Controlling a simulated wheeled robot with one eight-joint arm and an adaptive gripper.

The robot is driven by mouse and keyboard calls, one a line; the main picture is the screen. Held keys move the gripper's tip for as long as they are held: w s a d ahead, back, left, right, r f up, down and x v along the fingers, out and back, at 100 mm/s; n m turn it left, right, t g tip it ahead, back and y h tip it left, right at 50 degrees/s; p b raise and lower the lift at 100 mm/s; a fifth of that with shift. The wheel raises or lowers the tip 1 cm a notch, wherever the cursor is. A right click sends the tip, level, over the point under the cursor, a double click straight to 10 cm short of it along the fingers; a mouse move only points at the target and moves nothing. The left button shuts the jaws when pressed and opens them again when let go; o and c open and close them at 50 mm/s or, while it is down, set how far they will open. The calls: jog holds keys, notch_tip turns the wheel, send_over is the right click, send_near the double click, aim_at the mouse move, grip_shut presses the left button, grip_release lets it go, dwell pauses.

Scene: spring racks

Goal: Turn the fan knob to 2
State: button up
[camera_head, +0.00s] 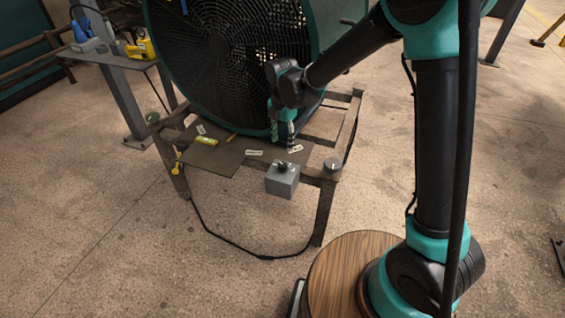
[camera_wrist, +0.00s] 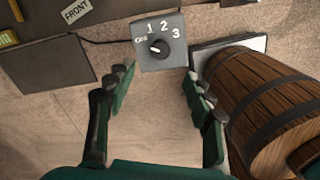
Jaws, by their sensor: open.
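The fan knob (camera_wrist: 159,46) is a round black dial on a grey control box (camera_wrist: 174,63) marked Off, 1, 2 and 3. Its small white mark lies on the left side, toward Off; the exact setting is hard to read. In the head view, the knob (camera_head: 283,168) is on top of the box (camera_head: 281,184) at the front of the fan stand. The large fan (camera_head: 215,55) stands behind it. My gripper (camera_head: 283,134) is above the stand, behind the box. In the wrist view, my gripper (camera_wrist: 162,92) is open and empty, with the box beyond its fingertips and apart from them.
A black cable (camera_head: 225,238) hangs below onto the floor. A wooden barrel (camera_wrist: 255,95) is right of the box in the wrist view. A workbench (camera_head: 118,55) is back left.

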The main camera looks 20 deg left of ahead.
aim_at(282, 164)
notch_tip(282, 164, down, 12)
jog(key=shift+r, duration=0.25)
jog(key=shift+c, duration=0.4)
jog(key=c, duration=1.1)
